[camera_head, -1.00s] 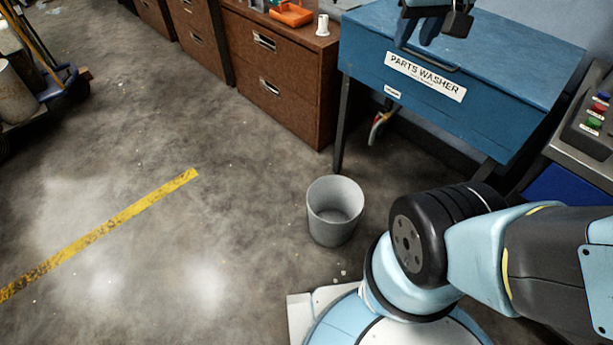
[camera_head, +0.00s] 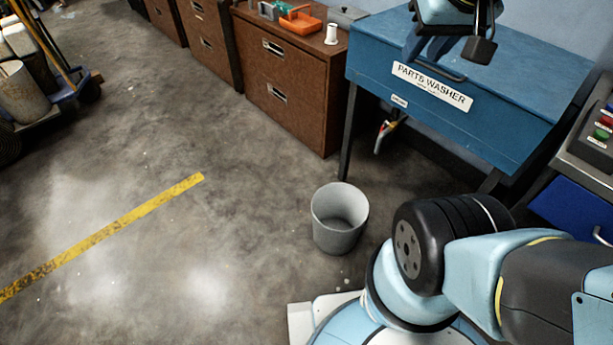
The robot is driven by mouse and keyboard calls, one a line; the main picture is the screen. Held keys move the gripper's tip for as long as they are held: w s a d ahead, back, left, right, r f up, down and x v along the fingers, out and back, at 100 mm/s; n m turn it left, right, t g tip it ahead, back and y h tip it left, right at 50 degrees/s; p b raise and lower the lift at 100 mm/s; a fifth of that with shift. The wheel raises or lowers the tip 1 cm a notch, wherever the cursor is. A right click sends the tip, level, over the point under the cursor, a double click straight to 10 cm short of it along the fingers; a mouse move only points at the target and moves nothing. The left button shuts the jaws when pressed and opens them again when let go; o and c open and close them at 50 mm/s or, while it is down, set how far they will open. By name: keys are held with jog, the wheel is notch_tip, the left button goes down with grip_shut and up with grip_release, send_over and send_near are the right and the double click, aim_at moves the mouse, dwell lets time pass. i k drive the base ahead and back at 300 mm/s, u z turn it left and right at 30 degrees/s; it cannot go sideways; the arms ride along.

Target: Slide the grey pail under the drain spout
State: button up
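The grey pail (camera_head: 338,236) stands upright and looks empty on the concrete floor, just in front of my base. The drain spout (camera_head: 385,132) hangs below the blue parts washer (camera_head: 440,84), behind the pail and a little to its right. The pail is apart from the spout, out on the open floor. My gripper (camera_head: 448,48) is at the top of the view, in front of the washer's lid and well above the pail. Its two dark fingers are spread apart with nothing visible between them. The upper part of the gripper is cut off by the frame.
The washer's front leg (camera_head: 349,131) stands left of the spout. Brown drawer cabinets (camera_head: 284,82) line the wall. A cart with containers (camera_head: 40,90) is at the upper left. A control panel (camera_head: 597,135) is at the right. The floor around the yellow line (camera_head: 110,232) is clear.

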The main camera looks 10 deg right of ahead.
aim_at(340, 211)
jog(key=u, duration=1.55)
jog(key=k, duration=0.85)
jog(key=z, duration=0.9)
jog(key=i, duration=1)
jog(key=z, duration=0.1)
